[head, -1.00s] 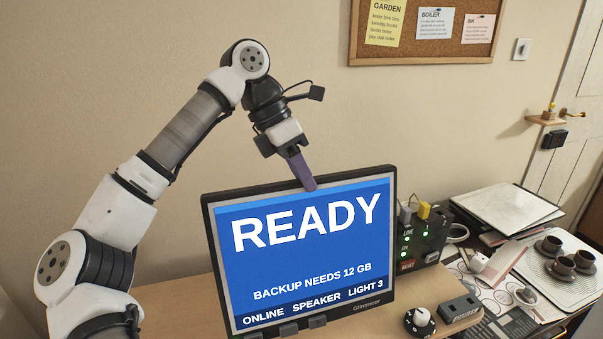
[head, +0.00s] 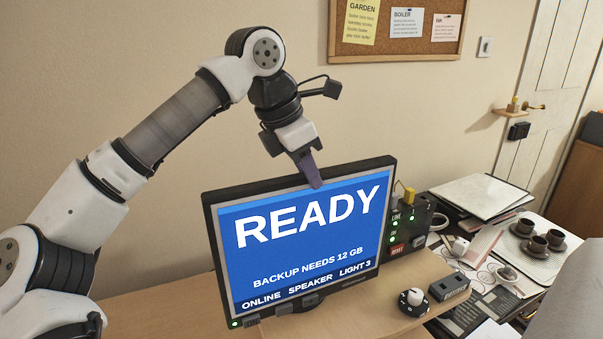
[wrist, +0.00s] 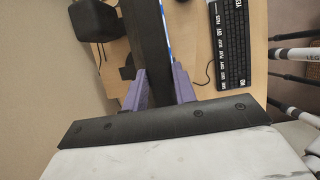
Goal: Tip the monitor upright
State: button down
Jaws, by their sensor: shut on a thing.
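The monitor (head: 300,235) stands on the desk with its blue screen facing me, reading "READY" and "BACKUP NEEDS 12 GB". It looks close to upright in the head view; I cannot tell its exact lean. My gripper (head: 314,183) comes down on the top edge of the monitor, right of its middle. In the wrist view the purple fingers of my gripper (wrist: 162,88) lie on either side of the black monitor edge (wrist: 147,35), shut on it. The monitor's back and stand are mostly hidden in the head view.
A box with green lights (head: 405,235) stands close right of the monitor. A round knob (head: 413,300) and a small dark box (head: 449,287) sit in front of it. Cups (head: 537,244) stand on a tray at right. A keyboard (wrist: 231,45) lies before the screen.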

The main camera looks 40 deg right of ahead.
jog(key=shift+s, duration=0.1)
jog(key=c, duration=1.1)
grip_release()
jog(key=v, duration=1.4)
jog(key=shift+s+f, duration=0.15)
